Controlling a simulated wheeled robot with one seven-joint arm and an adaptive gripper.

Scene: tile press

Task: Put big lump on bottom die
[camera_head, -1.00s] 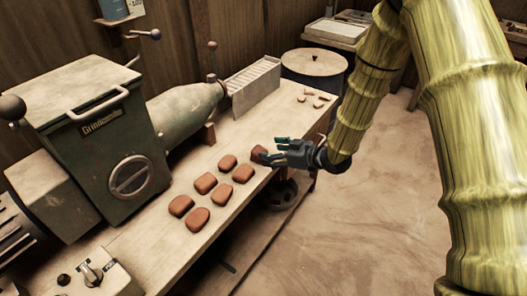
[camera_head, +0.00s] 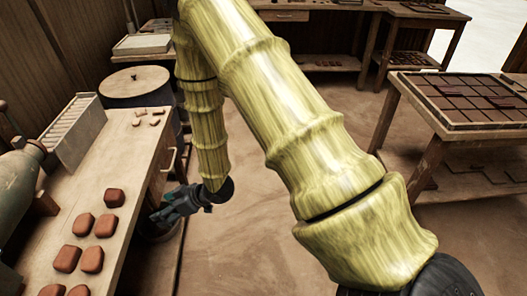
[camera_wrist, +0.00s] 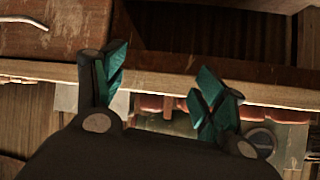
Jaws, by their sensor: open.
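Several reddish-brown big lumps lie in rows on the wooden bench at the left of the head view; the farthest-right big lump (camera_head: 114,197) lies near the bench's front edge. My gripper (camera_head: 168,205) is out past that edge, right of the lump and apart from it. In the wrist view my gripper's teal fingers (camera_wrist: 160,75) are spread with nothing held between them. Reddish-brown shapes (camera_wrist: 165,105) show partly behind them, at a distance. I cannot make out the bottom die in either view.
The bench (camera_head: 140,150) also bears smaller lumps (camera_head: 158,111) and a slatted rack (camera_head: 75,130). A dark drum (camera_head: 137,85) stands behind it. A table with a tile tray (camera_head: 470,100) is at right. The floor between is clear.

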